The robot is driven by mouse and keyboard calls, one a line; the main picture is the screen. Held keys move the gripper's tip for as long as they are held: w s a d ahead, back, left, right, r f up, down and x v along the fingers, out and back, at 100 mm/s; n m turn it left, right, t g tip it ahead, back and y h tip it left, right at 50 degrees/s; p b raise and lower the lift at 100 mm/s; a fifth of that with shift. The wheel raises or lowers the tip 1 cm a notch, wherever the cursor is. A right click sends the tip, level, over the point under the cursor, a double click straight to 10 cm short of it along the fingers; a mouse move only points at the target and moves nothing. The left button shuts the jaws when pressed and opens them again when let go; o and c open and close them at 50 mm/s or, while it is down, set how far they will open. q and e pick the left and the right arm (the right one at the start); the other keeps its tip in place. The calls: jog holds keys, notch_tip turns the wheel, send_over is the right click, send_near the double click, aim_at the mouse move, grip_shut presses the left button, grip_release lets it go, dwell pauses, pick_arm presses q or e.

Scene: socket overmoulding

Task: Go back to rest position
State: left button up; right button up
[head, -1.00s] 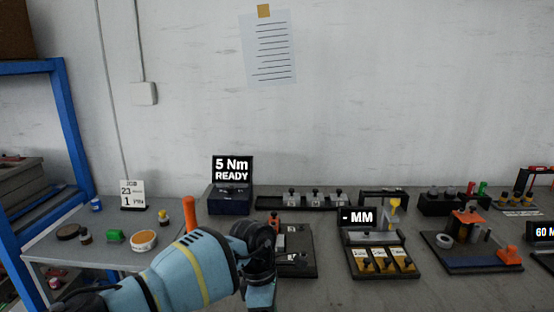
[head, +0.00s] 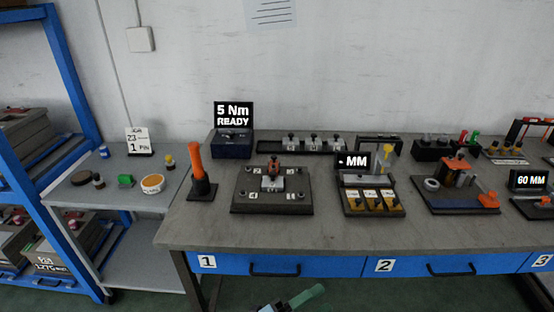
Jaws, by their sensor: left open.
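My left gripper (head: 292,300) shows only in part at the bottom edge of the head view. It is below and in front of the table (head: 215,225), away from everything on top, and looks empty and open. My right gripper is not in view. The orange-handled tool (head: 195,158) stands upright in its dark holder on the left of the table. Right of it, a dark fixture plate (head: 242,205) with numbered corners carries a silver and orange part (head: 273,179) at its middle.
A display box reading "5 Nm READY" (head: 233,117) stands behind the fixture. More fixtures, including a gauge with an "MM" display (head: 354,161), fill the right. A grey side table (head: 110,194) and blue shelf (head: 70,80) are at left. Blue drawers (head: 320,265) run under the table edge.

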pick_arm(q)
jog(key=s+a+f+n+t+y+p, duration=0.1)
jog(key=s+a+f+n+y, duration=0.55)
jog(key=a+n, duration=0.45)
jog(key=s+a+f+n+t+y+p, duration=0.1)
jog(key=s+a+f+n+t+y, duration=0.1)
jog(key=s+a+f+n+y, duration=0.65)
jog(key=s+a+f+n+g+y, duration=0.1)
jog(key=s+a+f+n+g, duration=0.1)
jog(key=s+a+n+g, duration=0.2)
jog(key=s+a+n, duration=0.2)
jog(key=s+a, duration=0.2)
jog(key=s, duration=0.1)
jog(key=shift+a+f+y+p, duration=0.2)
jog(key=shift+a+y+p, duration=0.05)
jog(key=shift+y+p, duration=0.1)
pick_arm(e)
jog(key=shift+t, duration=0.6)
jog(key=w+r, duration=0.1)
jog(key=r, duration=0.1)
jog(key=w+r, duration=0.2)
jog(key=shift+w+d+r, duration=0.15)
